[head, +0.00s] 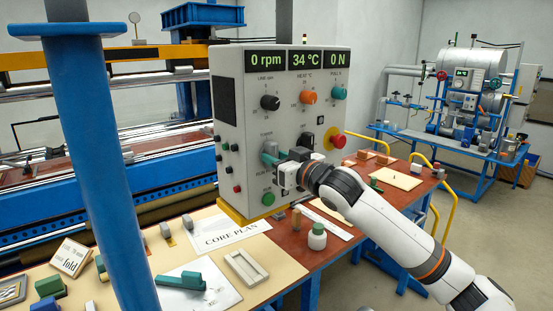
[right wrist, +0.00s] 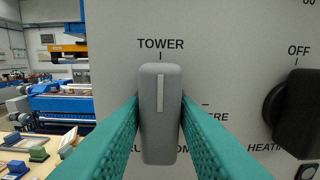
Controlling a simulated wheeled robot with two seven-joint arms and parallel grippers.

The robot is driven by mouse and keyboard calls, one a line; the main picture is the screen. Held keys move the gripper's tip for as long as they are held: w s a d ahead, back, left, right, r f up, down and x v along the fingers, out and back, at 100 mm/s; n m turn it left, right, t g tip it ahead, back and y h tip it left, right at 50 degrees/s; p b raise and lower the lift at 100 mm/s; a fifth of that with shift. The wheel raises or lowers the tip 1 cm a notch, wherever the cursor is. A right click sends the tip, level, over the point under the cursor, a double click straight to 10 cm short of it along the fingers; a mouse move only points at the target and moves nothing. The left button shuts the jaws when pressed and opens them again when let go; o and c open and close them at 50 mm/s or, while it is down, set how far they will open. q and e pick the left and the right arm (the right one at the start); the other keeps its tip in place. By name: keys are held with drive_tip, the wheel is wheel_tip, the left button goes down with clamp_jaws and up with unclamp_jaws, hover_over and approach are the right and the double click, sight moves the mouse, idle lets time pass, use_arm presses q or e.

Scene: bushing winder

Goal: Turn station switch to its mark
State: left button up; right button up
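The station switch (right wrist: 160,130) is a grey upright lever knob with a white line on its upper part. It stands vertical in the right wrist view, its top towards the tick under the word TOWER (right wrist: 160,43). Another tick and a partly hidden label ending in "ERE" (right wrist: 217,116) lie to its right. A lower label is mostly hidden. My right gripper (right wrist: 160,105) has its teal fingers on both sides of the knob, apparently touching it. In the head view this gripper (head: 270,156) is at the front of the grey control panel (head: 227,140). My left gripper is not in view.
A black heating knob (right wrist: 295,112), marked OFF above, is right of the switch. A red mushroom button (head: 338,141) sits on the panel's right side. A blue post (head: 95,150) fills the left foreground.

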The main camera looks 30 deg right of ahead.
drive_tip(key=o, duration=0.3)
drive_tip(key=s+b, duration=0.7)
drive_tip(key=s, duration=0.5)
drive_tip(key=shift+d, duration=0.45)
